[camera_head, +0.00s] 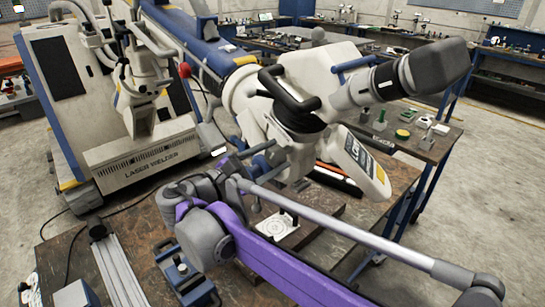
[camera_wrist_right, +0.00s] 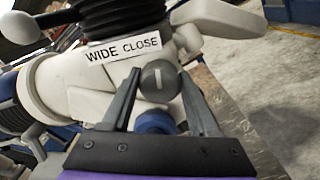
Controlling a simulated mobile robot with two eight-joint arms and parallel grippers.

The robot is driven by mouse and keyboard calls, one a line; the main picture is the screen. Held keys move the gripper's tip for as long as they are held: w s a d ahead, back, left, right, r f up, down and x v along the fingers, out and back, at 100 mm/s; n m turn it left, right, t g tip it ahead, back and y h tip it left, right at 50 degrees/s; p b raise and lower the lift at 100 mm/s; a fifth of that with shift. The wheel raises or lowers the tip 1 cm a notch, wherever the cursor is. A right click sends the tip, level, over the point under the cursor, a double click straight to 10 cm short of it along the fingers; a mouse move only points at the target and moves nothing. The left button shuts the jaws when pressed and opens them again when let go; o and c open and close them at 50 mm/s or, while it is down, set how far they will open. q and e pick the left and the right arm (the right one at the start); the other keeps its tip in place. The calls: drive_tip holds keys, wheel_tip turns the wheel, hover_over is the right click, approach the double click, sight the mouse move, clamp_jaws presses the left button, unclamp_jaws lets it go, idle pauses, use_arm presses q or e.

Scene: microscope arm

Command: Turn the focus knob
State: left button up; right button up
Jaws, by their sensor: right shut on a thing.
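The focus knob (camera_wrist_right: 158,78) is a round grey dial with a white line that stands nearly upright. It sits on the white microscope body below a label reading "WIDE CLOSE" (camera_wrist_right: 122,49). My right gripper (camera_wrist_right: 161,88) has one finger on each side of the knob and is shut on it. In the head view the white microscope (camera_head: 318,70) hangs over the bench on its arm. My purple and grey right arm reaches up to its underside, where the knob is hidden. My left gripper is not in view.
A wooden bench (camera_head: 72,252) stands below, with a blue clamp-like device (camera_head: 184,277), a metal rail (camera_head: 120,270) and a flat white plate (camera_head: 277,224). A laser welder cabinet (camera_head: 140,160) stands at left.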

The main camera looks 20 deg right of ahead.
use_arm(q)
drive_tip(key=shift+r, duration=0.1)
use_arm(e)
drive_tip(key=m+p, duration=0.1)
drive_tip(key=m, duration=0.2)
drive_tip(key=shift+r, duration=0.1)
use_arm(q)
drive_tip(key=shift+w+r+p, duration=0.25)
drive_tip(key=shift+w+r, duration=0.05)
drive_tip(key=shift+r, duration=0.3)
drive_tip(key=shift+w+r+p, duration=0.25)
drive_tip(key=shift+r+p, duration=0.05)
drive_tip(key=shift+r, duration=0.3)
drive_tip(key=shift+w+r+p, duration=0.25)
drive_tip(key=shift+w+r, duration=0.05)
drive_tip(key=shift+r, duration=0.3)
use_arm(e)
drive_tip(key=shift+m, duration=1.9)
drive_tip(key=o, duration=1.4)
drive_tip(key=shift+c, duration=0.2)
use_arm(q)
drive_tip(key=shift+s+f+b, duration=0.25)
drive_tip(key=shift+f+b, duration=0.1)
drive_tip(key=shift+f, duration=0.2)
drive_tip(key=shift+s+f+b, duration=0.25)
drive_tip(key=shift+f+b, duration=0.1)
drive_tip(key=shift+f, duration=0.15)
use_arm(e)
drive_tip(key=v, duration=1.1)
